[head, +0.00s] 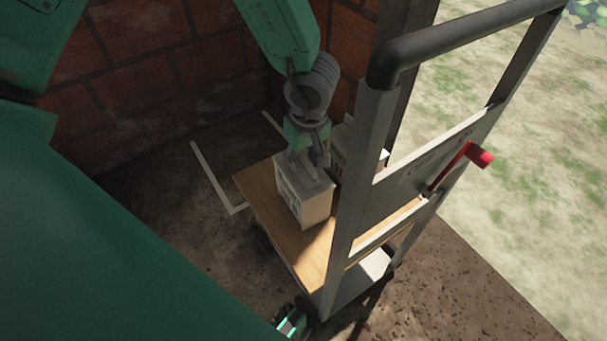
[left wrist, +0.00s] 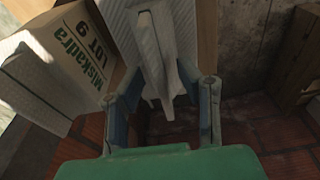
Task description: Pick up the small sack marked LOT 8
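A small pale sack (head: 303,203) stands upright on the cart's wooden deck. The print on its side is too small to read in the head view, so I cannot confirm LOT 8. My left gripper (head: 307,158) points down at its top. In the left wrist view, the left gripper's fingers (left wrist: 162,98) stand apart on either side of the sack's raised white top fold (left wrist: 158,55). I see no clear grip on it. My right gripper is not clearly seen.
The cart (head: 262,212) has a tall grey frame with a black handle (head: 465,32) and a red lever (head: 481,156) to the right. A brick wall (head: 150,85) is behind.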

